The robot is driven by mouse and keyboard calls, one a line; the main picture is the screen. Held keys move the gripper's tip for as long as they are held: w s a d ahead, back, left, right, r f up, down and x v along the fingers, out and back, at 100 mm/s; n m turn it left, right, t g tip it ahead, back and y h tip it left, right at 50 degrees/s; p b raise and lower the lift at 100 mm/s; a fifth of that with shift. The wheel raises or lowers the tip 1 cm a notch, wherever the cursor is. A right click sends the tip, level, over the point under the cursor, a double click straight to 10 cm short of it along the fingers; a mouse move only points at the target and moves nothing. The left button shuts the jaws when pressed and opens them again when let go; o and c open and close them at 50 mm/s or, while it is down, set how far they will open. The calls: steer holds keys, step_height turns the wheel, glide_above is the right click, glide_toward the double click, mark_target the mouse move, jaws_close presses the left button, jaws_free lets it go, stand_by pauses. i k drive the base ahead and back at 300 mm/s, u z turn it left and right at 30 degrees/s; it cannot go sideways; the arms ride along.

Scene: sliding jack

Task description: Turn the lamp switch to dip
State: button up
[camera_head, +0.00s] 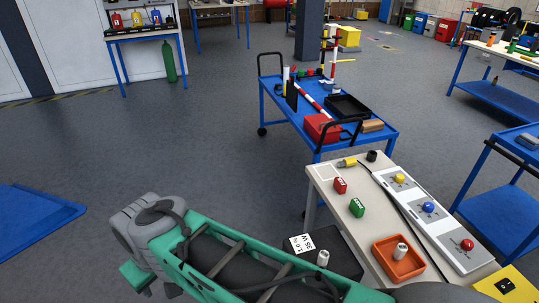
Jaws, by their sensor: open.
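A pale panel strip (445,241) lies along the right side of the worktable (340,205). It carries a yellow knob (400,178), a blue knob (428,207) and a red knob (467,244), each on its own plate. I cannot read any labels there, so I cannot tell which one is the lamp switch or its setting. My teal and grey arm crosses the bottom of the view, left of the table. I cannot make out my gripper's fingers in this view.
A red block (340,186), a green block (357,208) and an orange tray (383,258) with a pale cylinder (401,250) are on the table. A black box (340,258) with a white label is at its front left. A loaded blue cart (387,138) stands behind.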

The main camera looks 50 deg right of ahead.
mark_target(467, 245)
steer(key=z, duration=5.3)
steer(key=k, duration=0.25)
steer(key=u, duration=1.45)
steer(key=i, duration=0.5)
steer(key=u, duration=0.05)
